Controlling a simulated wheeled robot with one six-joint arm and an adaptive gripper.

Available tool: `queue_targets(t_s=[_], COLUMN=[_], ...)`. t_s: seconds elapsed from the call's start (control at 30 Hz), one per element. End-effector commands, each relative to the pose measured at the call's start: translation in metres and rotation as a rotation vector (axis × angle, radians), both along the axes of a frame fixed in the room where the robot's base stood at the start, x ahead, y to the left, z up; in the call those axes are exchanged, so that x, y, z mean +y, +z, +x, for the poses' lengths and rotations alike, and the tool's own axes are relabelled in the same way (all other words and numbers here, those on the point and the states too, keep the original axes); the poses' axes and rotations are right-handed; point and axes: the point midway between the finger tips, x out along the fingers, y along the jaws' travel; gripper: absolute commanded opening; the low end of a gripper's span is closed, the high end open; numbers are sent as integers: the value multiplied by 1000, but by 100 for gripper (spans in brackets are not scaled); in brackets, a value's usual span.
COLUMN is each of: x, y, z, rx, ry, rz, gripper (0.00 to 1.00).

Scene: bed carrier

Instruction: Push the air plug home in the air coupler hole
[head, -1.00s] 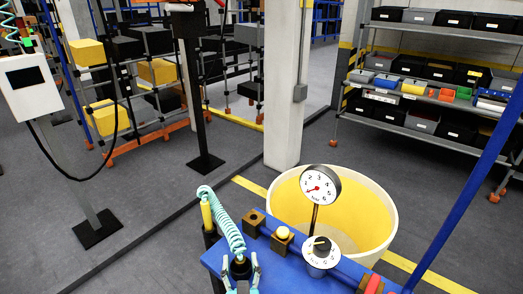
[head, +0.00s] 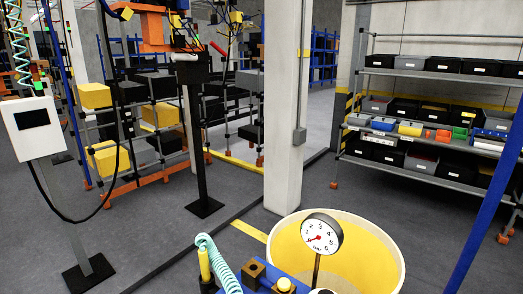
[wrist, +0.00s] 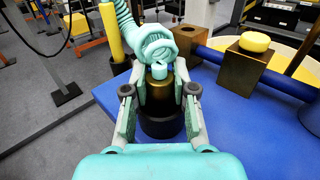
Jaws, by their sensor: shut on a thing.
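In the wrist view my gripper (wrist: 159,90) is shut on the air plug (wrist: 160,98), a brass cylinder with a pale teal cap. A teal coiled hose (wrist: 124,20) runs from its top; the hose also shows in the head view (head: 216,262). A wide black round part (wrist: 161,124) sits below the plug. I cannot tell whether it belongs to the plug or the bench, and no coupler hole shows clearly. A brown block with a dark top (head: 252,271) stands on the blue bench beyond, partly behind the hose in the wrist view. My gripper is outside the head view.
A brown block with a yellow knob (wrist: 240,62) stands on the blue bench (wrist: 225,108) to the right, by a blue pipe. A yellow post (wrist: 109,30) stands left of the hose. A dial gauge (head: 321,234) rises before a large tub (head: 385,262). Shelves stand behind.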

Motion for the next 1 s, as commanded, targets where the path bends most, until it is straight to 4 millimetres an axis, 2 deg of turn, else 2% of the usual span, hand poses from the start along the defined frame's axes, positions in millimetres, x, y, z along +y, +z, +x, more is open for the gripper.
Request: queue_targets(t_s=[0.7,1.0], x=[0,0], y=[50,55], z=[0,0], rx=[-2,-1], ry=[1,1], rz=[2,0], gripper=[0,0])
